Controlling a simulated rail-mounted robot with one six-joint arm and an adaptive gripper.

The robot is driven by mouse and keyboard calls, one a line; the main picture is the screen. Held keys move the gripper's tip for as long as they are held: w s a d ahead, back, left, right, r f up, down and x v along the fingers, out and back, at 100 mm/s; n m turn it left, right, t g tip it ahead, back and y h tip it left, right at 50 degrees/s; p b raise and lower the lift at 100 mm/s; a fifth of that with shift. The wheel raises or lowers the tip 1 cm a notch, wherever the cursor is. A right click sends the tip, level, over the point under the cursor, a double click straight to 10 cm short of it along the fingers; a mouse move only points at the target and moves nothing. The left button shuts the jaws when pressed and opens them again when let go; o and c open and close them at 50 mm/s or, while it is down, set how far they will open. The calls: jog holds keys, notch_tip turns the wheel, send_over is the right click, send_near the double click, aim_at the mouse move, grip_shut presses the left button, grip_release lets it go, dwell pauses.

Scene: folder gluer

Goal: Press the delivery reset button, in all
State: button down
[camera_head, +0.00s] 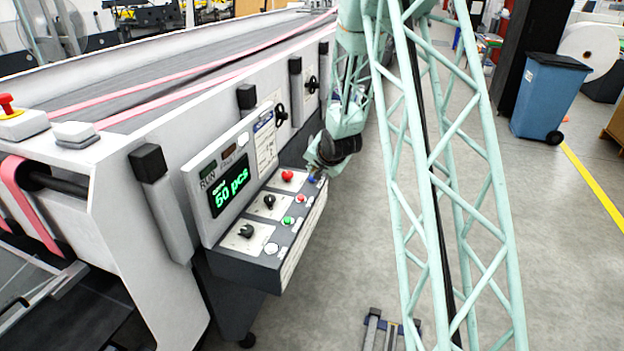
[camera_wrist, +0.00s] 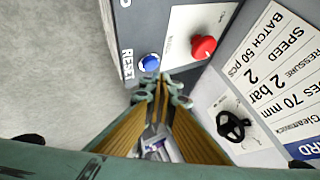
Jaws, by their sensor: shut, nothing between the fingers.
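The blue button (camera_wrist: 150,63) sits on the panel beside the printed word RESET in the wrist view. It also shows as a small blue spot in the head view (camera_head: 312,179), at the far end of the control panel (camera_head: 238,268). My gripper (camera_wrist: 154,84) is shut and empty, its tips just below the blue button in the wrist view. I cannot tell whether they touch it. In the head view my gripper (camera_head: 318,165) is over the far end of the panel, its tips hard to make out.
A red knob (camera_wrist: 203,47) is close to the right of the blue button; it also shows in the head view (camera_head: 287,175). A black handwheel (camera_wrist: 233,126) is nearby. The panel has a green display (camera_head: 230,187) and black selectors.

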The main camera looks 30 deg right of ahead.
jog(key=shift+f+b, duration=0.9)
jog(key=shift+f, duration=0.1)
dwell(2.0)
jog(key=shift+r, duration=0.1)
dwell(0.3)
jog(key=shift+r+p, duration=0.45)
jog(key=shift+r, duration=0.45)
jog(key=shift+r+p, duration=1.45)
jog(key=shift+r, duration=1.05)
